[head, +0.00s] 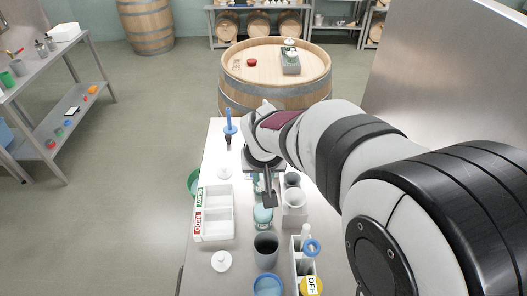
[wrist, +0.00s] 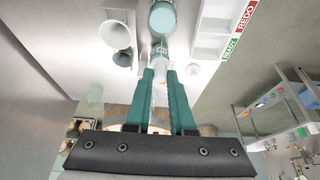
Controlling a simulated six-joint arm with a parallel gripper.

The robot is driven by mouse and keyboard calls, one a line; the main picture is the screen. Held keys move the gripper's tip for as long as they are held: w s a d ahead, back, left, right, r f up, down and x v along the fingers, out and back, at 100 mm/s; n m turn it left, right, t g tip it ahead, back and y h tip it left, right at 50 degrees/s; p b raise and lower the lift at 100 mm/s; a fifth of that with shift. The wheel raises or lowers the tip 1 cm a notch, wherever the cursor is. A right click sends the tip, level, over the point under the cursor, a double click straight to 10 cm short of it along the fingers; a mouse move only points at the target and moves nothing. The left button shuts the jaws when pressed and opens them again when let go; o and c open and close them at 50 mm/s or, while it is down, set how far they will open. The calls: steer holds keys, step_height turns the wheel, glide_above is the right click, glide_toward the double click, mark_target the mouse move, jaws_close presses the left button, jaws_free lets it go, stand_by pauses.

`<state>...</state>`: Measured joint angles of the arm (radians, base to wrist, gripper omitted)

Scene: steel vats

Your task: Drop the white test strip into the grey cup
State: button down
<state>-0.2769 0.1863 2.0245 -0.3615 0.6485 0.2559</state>
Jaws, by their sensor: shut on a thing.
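My gripper (wrist: 160,72) has its teal fingers closed on a narrow whitish piece, the white test strip (wrist: 160,92). In the head view my gripper (head: 268,196) is above the middle of the white table, and the strip cannot be made out there. The grey cup (head: 265,250) stands upright on the table, open at the top, nearer the camera than my gripper and apart from it. I cannot make out the grey cup in the wrist view.
A teal-topped jar (head: 262,216) stands between my gripper and the grey cup. A white tray (head: 233,213) marked READY and REDO lies left. A blue-rimmed cup (head: 268,285) and a white-lidded piece (head: 221,262) are near the front.

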steer(key=s+d+r, duration=0.2)
steer(key=s, duration=0.7)
steer(key=f, duration=0.2)
steer(key=s+f, duration=0.1)
steer(key=f, duration=0.2)
steer(key=shift+s+d+f, duration=0.15)
steer(key=shift+f, duration=0.15)
steer(key=c, duration=0.7)
jaws_free()
steer(key=v, duration=1.5)
steer(key=shift+r, duration=0.4)
